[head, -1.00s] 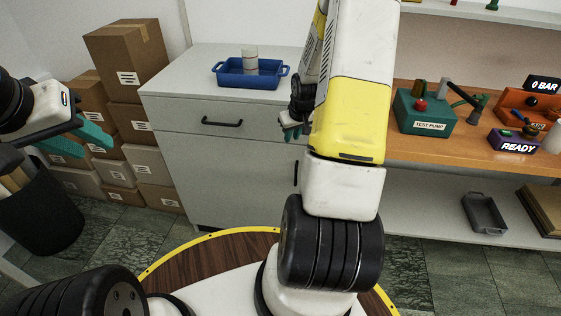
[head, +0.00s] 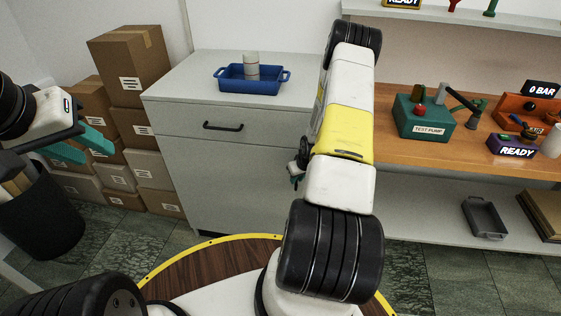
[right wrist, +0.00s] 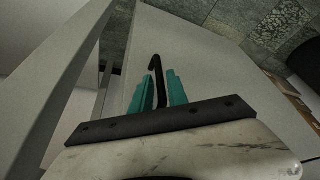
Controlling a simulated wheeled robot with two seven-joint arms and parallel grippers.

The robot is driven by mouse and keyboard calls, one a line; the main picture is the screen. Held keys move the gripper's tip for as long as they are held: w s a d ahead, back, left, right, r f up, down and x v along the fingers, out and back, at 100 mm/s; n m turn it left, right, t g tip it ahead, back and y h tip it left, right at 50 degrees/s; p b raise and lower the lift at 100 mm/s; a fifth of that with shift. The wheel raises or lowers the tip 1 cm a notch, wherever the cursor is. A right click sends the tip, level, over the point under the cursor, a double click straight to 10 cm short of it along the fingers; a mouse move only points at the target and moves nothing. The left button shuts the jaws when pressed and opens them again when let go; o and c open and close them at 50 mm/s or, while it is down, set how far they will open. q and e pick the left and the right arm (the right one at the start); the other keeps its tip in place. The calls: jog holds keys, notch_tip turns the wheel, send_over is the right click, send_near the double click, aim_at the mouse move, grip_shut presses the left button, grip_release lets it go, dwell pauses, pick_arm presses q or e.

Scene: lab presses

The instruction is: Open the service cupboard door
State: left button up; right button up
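The grey service cupboard (head: 235,180) stands at centre in the head view, with a drawer on top and a door below that looks closed. In the right wrist view the door's black bar handle (right wrist: 157,72) stands between the teal fingers of my right gripper (right wrist: 159,92). The fingers are apart, one on each side of the handle; no firm grip is visible. In the head view my right gripper (head: 296,178) is at the door's right edge, mostly hidden by my arm, and hides the handle. My left gripper (head: 82,146) is open and empty at the left.
A blue tray (head: 250,78) with a pale cylinder stands on the cupboard. Cardboard boxes (head: 130,70) are stacked to its left, with a black bin (head: 40,215) nearer. A wooden bench (head: 440,152) with a test pump (head: 422,118) adjoins on the right. Floor before the door is partly clear.

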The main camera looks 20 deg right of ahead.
jog(key=shift+x, duration=0.85)
grip_shut()
jog(key=shift+r, duration=0.1)
dwell(0.7)
